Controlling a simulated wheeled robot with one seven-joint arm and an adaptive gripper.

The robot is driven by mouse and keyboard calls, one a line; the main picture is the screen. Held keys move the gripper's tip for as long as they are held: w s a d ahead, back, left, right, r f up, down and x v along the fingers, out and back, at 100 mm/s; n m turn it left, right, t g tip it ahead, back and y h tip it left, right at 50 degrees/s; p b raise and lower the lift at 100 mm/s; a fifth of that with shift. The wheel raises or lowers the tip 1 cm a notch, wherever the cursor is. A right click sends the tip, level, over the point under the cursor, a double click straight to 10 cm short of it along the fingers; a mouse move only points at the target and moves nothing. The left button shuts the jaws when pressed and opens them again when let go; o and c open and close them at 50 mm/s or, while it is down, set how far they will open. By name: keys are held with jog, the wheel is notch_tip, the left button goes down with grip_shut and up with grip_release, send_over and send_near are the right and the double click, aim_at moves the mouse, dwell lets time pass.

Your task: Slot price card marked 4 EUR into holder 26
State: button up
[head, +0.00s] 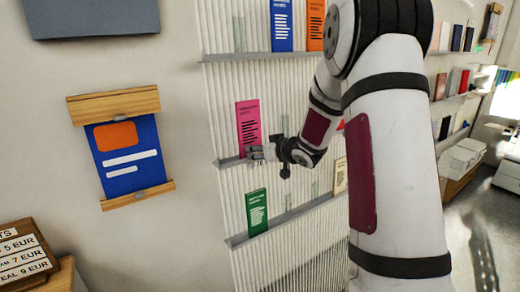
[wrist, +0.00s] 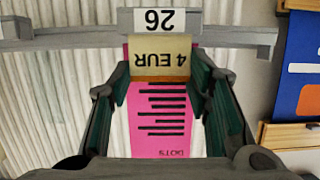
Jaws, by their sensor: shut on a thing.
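My gripper (head: 262,153) is at the middle shelf of the ribbed wall, just below a pink leaflet (head: 247,122). In the wrist view, which is upside down, the gripper (wrist: 162,78) is shut on the beige price card marked 4 EUR (wrist: 162,56). The card has a brown strip along one edge. It lies right against the white label 26 (wrist: 152,20) on the shelf rail, which marks holder 26. I cannot tell whether the card sits inside the holder. The pink leaflet (wrist: 163,112) shows behind the fingers. In the head view the gripper hides the card and label.
Blue (head: 282,25) and orange leaflets stand on the shelf above, a green leaflet (head: 257,212) on the one below. A blue poster (head: 126,157) in wooden rails hangs to the left. A wooden price board (head: 24,262) stands at bottom left.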

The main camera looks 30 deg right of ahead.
jog(key=shift+f, duration=0.2)
jog(key=o, duration=1.2)
jog(key=shift+w+r+p, duration=0.2)
jog(key=shift+r+p, duration=1.25)
jog(key=shift+r, duration=1.3)
jog(key=shift+s+f+v, duration=0.1)
jog(key=shift+f+v, duration=0.05)
jog(key=shift+v, duration=1)
jog(key=shift+s+f+v, duration=0.1)
jog(key=shift+f+v, duration=0.1)
jog(key=shift+v, duration=1)
jog(key=shift+f+v, duration=0.15)
jog(key=shift+v, duration=1)
